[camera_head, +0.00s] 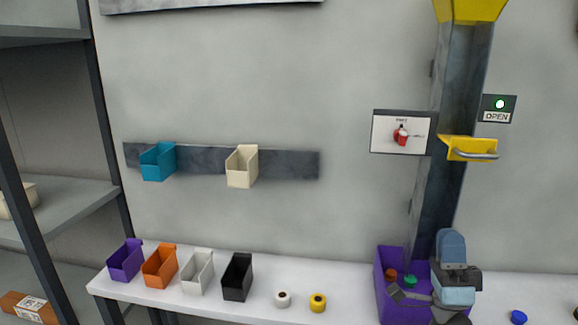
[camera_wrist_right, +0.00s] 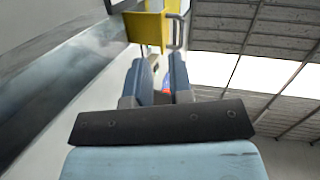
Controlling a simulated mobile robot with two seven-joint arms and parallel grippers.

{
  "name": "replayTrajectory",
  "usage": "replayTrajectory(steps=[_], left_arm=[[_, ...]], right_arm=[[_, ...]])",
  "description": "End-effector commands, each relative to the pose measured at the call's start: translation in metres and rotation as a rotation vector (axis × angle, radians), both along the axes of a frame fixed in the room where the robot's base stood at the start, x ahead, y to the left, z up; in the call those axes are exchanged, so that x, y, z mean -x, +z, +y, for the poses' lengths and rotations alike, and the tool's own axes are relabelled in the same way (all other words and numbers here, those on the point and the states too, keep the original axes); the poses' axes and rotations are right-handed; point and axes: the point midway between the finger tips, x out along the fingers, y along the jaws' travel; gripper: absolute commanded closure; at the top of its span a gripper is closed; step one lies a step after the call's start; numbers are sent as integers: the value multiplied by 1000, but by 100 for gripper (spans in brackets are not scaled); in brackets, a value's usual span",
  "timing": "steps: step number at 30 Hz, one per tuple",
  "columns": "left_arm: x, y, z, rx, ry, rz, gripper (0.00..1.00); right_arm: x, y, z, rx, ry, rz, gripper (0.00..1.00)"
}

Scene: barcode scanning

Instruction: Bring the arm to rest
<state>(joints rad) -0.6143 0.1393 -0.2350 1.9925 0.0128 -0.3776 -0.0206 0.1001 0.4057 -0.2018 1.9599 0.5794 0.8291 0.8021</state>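My right gripper (camera_head: 451,240) points upward in front of the purple bin at the right of the table in the head view. In the right wrist view its two blue-grey fingers (camera_wrist_right: 162,72) stand apart with a gap between them. A small red and blue patch (camera_wrist_right: 166,88) shows in that gap; I cannot tell what it is, and nothing is clearly gripped. A yellow holder with a grey bar (camera_head: 468,149) is on the column above the gripper; it also shows beyond the fingers in the wrist view (camera_wrist_right: 150,30). My left gripper is not in view.
The white table (camera_head: 345,275) carries purple (camera_head: 125,262), orange (camera_head: 160,267), white (camera_head: 197,273) and black (camera_head: 237,278) bins, and white (camera_head: 283,299) and yellow (camera_head: 318,302) rolls. The large purple bin (camera_head: 388,265) holds small items. A shelf rack (camera_head: 70,208) stands left.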

Motion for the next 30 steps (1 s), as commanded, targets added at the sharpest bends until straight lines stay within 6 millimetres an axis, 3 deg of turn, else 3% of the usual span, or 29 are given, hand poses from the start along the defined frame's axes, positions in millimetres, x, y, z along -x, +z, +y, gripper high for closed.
replayTrajectory(steps=[4, 7, 12, 15, 18, 21, 24, 30], left_arm=[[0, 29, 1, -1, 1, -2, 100], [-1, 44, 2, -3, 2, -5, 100], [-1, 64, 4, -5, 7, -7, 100], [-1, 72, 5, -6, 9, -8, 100], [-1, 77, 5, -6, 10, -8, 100], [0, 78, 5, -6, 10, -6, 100], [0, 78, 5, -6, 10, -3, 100], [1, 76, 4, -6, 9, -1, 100]], right_arm=[[4, -87, 47, 271, -160, 394, 80], [23, -156, 74, 510, -248, 647, 80], [88, -262, 105, 935, -309, 999, 80], [132, -307, 115, 1154, -301, 1142, 80], [168, -336, 120, 1318, -279, 1234, 80], [191, -352, 122, 1416, -260, 1284, 80], [201, -359, 122, 1459, -250, 1304, 80], [201, -360, 122, 1465, -249, 1306, 80]])
